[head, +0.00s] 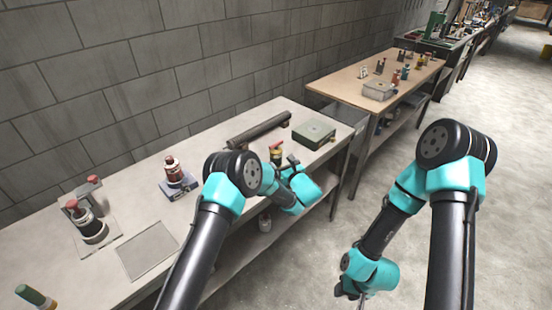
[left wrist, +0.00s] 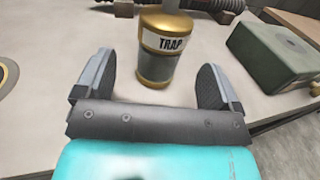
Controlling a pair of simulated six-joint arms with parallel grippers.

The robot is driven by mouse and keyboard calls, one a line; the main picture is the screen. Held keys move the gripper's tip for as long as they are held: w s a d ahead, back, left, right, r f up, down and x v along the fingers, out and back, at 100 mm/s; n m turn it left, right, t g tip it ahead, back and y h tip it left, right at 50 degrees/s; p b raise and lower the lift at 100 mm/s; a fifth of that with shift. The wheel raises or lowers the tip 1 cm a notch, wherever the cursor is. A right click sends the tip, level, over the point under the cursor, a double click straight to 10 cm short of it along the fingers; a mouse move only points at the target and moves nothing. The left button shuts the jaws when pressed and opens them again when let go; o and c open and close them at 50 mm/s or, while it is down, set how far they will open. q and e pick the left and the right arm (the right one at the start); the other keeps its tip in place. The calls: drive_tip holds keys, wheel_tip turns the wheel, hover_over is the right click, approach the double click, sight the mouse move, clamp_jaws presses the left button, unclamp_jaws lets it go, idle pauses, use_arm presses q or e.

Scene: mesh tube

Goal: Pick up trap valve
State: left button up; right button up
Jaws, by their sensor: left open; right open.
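The trap valve (left wrist: 158,62) is a gold cylinder with a white label reading TRAP. It stands upright on the table, in front of and between the spread fingers of my left gripper (left wrist: 151,88) in the left wrist view. It also shows in the head view (head: 276,152) with a red top, its lower part hidden behind my arm. My left gripper (head: 291,162) is open and empty beside it in the head view. My right gripper (head: 356,294) hangs low over the floor at the bottom, away from the table; its fingers are small in the picture.
A dark ribbed tube (head: 259,130) lies behind the valve. A green box (head: 313,134) sits to its right. Other red-topped valves stand further left, one on a blue-grey block (head: 179,186) and one (head: 88,222) by a metal bracket. A flat plate (head: 147,250) lies near the front edge.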

sight(279, 160)
use_arm(q)
drive_tip(key=shift+w+a, duration=0.15)
drive_tip(key=shift+w, duration=0.05)
drive_tip(key=shift+x, duration=2.6)
drive_tip(key=shift+f, duration=0.1)
drive_tip(key=shift+c, duration=0.3)
drive_tip(key=c, duration=1)
